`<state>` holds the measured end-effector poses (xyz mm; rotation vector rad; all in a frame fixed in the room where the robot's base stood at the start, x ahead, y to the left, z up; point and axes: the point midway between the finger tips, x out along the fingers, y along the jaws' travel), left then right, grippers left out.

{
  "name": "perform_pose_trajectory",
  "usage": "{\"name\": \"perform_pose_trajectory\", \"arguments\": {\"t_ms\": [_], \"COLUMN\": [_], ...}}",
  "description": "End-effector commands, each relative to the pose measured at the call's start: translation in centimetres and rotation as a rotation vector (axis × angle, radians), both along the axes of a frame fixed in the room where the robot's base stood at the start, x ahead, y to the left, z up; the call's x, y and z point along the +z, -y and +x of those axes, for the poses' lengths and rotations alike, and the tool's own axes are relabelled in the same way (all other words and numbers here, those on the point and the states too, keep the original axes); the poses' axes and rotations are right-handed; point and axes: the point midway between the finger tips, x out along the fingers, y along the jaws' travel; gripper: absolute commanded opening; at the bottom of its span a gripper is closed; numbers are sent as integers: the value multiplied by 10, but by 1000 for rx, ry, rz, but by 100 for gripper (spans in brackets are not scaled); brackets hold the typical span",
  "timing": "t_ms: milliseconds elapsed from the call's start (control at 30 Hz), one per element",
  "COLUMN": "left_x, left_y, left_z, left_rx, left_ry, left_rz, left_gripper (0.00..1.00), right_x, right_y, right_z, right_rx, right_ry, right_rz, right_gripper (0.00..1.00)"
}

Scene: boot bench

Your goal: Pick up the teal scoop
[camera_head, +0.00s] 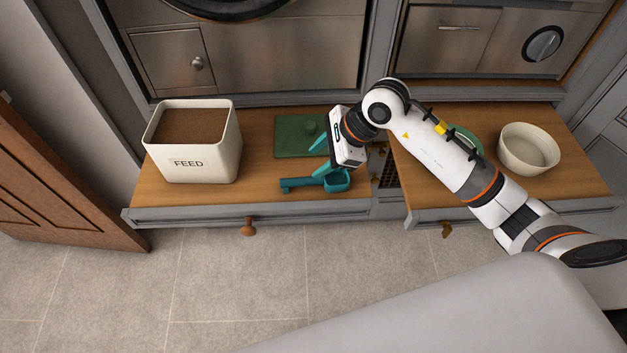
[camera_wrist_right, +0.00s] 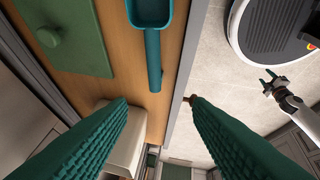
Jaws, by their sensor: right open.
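The teal scoop (camera_head: 336,184) lies on the wooden bench top near its front edge, with its handle pointing left in the head view. In the right wrist view the scoop (camera_wrist_right: 153,58) is at the top middle, its handle pointing down the picture. My right gripper (camera_head: 318,158) is open and empty above the scoop, its fingers to the left of the wrist. In the wrist view its green ribbed fingers (camera_wrist_right: 158,106) are wide apart, with the handle end beyond and between them. My left gripper (camera_wrist_right: 268,79) shows small at the right of the wrist view; its jaw state is unclear.
A cream FEED box (camera_head: 212,160) holding brown feed stands to the left. A green lid (camera_head: 288,148) with a knob lies behind the scoop. A cream bowl (camera_head: 515,160) stands at the right, near a green round item (camera_head: 468,139) partly hidden by my arm. Cabinets rise behind.

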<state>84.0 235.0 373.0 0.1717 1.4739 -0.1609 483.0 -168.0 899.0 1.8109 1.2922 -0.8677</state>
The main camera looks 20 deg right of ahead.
Motion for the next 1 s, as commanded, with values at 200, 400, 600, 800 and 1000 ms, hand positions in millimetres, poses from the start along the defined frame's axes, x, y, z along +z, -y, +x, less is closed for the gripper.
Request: {"name": "perform_pose_trajectory", "arguments": {"t_ms": [200, 400, 600, 800, 1000], "left_x": [2, 8, 10, 17, 21], "left_y": [0, 0, 0, 0, 0], "left_z": [0, -1, -1, 0, 0], "left_rx": [-1, -1, -2, -2, -2], "left_ry": [-1, -1, -1, -1, 0], "left_rz": [0, 0, 0, 0, 0], "left_gripper": [51, 51, 51, 51, 51], "right_x": [-15, -46, -65, -83, -109], "right_y": [25, 11, 5, -4, -12], "right_z": [6, 14, 20, 26, 34], "right_rx": [-3, -3, -4, -4, -4], "right_ry": [-18, -20, -16, -20, -18], "right_rz": [-143, -139, -141, -135, -137], "right_gripper": [46, 46, 46, 46, 46]}}
